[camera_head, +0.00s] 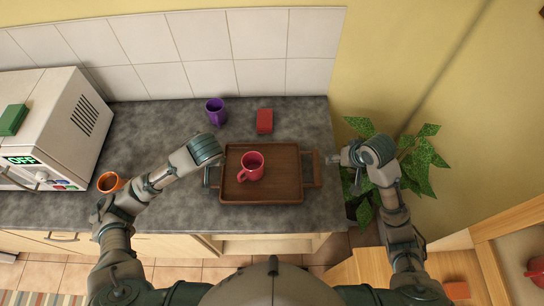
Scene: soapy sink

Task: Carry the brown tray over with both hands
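The brown tray (285,191) lies on the dark grey counter with a red mug (251,168) standing on it, left of its middle. The tray has a handle on its right side (313,168); its left handle is mostly hidden by my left wrist. My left gripper (210,176) is at the tray's left edge, by that handle. I cannot tell whether it touches the handle, and its fingers are largely hidden. My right gripper (334,158) is just right of the tray's right handle, apart from it, pointing left. Its fingers are too small to read.
A purple mug (215,111) and a red block-like item (264,121) stand behind the tray. An orange mug (110,183) and a white microwave (62,122) with a green item (12,119) on top are at left. A leafy plant (424,160) is beside my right arm. A wooden surface (352,270) lies lower right.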

